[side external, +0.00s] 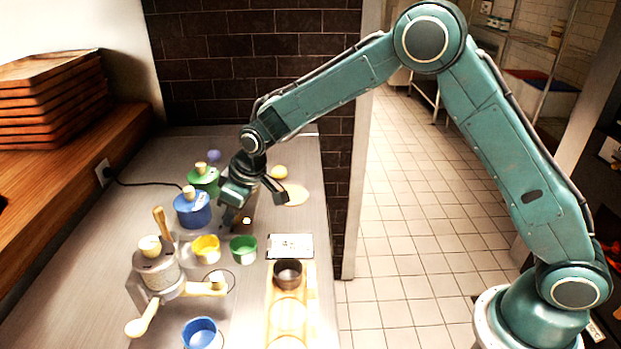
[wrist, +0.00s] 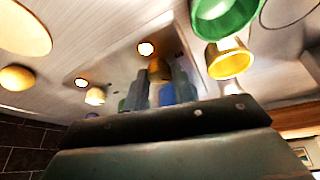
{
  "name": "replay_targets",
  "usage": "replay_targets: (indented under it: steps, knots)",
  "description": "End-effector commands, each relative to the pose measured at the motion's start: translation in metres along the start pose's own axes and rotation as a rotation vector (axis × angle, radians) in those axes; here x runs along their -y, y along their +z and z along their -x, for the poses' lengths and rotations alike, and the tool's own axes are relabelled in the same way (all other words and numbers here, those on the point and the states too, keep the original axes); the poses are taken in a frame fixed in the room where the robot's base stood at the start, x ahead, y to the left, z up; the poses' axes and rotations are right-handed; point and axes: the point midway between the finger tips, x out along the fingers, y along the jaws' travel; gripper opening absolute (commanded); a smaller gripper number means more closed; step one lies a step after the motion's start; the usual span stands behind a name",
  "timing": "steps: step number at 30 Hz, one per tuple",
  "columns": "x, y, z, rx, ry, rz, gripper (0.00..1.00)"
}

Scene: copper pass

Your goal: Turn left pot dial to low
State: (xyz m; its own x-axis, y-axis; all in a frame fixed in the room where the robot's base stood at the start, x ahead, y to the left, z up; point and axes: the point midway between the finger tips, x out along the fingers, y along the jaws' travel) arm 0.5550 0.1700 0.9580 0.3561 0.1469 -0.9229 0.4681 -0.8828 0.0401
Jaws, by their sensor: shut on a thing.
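My gripper (side external: 236,207) reaches down over the counter, just right of a blue pot (side external: 192,210) and a green pot (side external: 203,179) with wooden lid knobs. In the wrist view my gripper's fingers (wrist: 160,92) are shut on a small brownish-yellow dial (wrist: 159,69). The dial sits on a grey metal panel (wrist: 112,66) with a glowing round light (wrist: 145,48) close by it. My gripper hides the dial in the side view. The dial's marks and setting cannot be read.
A yellow cup (side external: 206,249) and a green cup (side external: 243,249) stand in front of my gripper. A grinder-like device (side external: 157,270) with wooden handles is at front left. A pale round board (side external: 295,194) and a yellow ball (side external: 279,172) lie to the right. A white card (side external: 290,246) lies nearer.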

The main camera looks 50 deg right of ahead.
Motion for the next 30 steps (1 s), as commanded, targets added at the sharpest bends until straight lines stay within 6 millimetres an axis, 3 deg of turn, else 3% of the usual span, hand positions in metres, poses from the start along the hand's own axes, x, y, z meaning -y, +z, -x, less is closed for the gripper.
replay_targets:
  steps: [12, 28, 29, 30]
  knots:
    - [0.0010, -0.0003, 0.0003, 0.011, 0.096, -0.226, 0.03]
    - [0.0006, -0.0001, 0.0002, 0.013, 0.109, -0.259, 0.03]
    - [0.0006, 0.0000, 0.0002, 0.013, 0.109, -0.259, 0.28]
    - [0.0006, -0.0001, 0.0002, 0.013, 0.109, -0.258, 0.36]
